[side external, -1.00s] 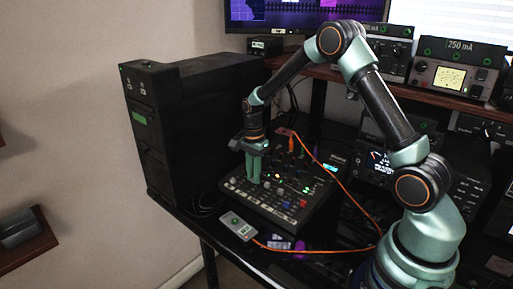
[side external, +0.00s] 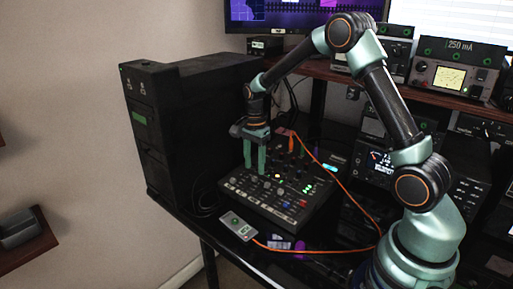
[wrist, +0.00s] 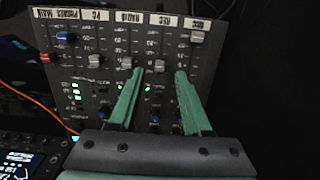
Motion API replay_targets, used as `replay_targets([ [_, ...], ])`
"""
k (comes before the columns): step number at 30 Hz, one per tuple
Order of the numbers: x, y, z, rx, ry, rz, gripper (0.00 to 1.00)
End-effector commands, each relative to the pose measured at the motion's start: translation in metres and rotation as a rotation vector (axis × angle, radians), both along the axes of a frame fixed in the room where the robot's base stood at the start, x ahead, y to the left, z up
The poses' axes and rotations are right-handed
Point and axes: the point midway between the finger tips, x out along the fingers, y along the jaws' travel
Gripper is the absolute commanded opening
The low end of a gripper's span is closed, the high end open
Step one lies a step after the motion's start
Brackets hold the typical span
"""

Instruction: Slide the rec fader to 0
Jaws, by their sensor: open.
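The mixer (side external: 276,200) lies on the desk, its faders in a row under printed labels in the wrist view. The rec fader cap (wrist: 160,66) is pale and sits in the column under the REC label (wrist: 164,21), partway down its slot. My gripper (wrist: 160,74) is open, with one green finger on each side of the rec column. The cap shows between the fingertips, and I see no clear contact. In the side view my gripper (side external: 255,169) hangs over the mixer's left part, and the rec cap cannot be made out there.
The radio fader cap (wrist: 127,63) is close to the left finger. The mic fader cap (wrist: 197,37) sits higher, right of the right finger. A dark computer tower (side external: 180,130) stands left of the mixer. An orange cable (side external: 345,190) runs along its right side.

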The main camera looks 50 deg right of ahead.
Motion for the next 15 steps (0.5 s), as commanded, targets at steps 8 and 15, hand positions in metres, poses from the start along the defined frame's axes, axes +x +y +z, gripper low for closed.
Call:
replay_targets([
  [8,0.001,0.000,0.058,-0.001,-0.005,0.000,0.49],
  [15,0.000,0.000,0.084,0.000,-0.002,0.000,0.49],
])
